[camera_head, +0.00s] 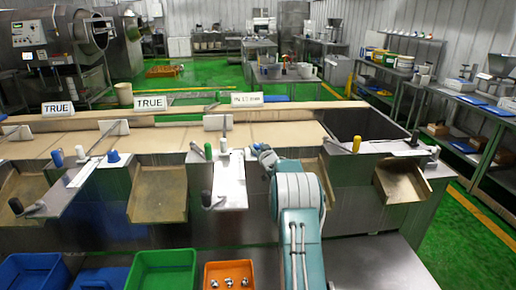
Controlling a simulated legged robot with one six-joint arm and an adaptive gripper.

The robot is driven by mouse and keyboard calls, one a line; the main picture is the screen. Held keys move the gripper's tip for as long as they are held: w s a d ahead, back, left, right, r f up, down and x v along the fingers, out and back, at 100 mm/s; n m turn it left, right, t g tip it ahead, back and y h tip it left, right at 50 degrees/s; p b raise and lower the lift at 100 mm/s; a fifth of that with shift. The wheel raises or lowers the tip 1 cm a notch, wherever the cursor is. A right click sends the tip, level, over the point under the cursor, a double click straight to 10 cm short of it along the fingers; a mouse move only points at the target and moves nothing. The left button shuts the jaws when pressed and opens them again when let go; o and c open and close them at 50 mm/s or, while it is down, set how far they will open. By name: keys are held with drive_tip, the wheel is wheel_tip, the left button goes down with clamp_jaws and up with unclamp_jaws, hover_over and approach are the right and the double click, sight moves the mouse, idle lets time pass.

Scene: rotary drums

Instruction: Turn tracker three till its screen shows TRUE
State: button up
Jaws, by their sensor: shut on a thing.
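Three small white screens stand along the long bench. The left screen (58,108) and the middle screen (150,104) read TRUE. The third screen (247,99) carries dark marks that I cannot read clearly; it seems to be tracker three's. Below it is a pale metal plate (230,182), with a green knob (208,151) and a white knob (223,145) near its top. My gripper (260,152) is just right of this plate, at the bench's front edge. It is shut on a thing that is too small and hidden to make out.
A yellow knob (356,144) stands to the right of my arm. Blue (30,272), green (162,270) and orange (229,275) bins stand in front of the bench at lower left. Tan chutes (158,193) slope from the bench front. Shelves (480,110) line the right side.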

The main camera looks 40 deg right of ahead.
drive_tip(key=shift+d+r+n+y, duration=0.1)
drive_tip(key=shift+n+y, duration=0.3)
drive_tip(key=shift+y, duration=0.2)
drive_tip(key=shift+n+t+y, duration=0.4)
drive_tip(key=shift+n+y, duration=0.3)
drive_tip(key=shift+y, duration=0.4)
drive_tip(key=shift+n+y, duration=1.5)
drive_tip(key=shift+y, duration=0.8)
drive_tip(key=shift+n+y, duration=0.4)
drive_tip(key=shift+y, duration=0.2)
drive_tip(key=shift+r, duration=0.1)
drive_tip(key=o, duration=1.2)
drive_tip(key=shift+c, duration=0.2)
drive_tip(key=shift+d, duration=0.1)
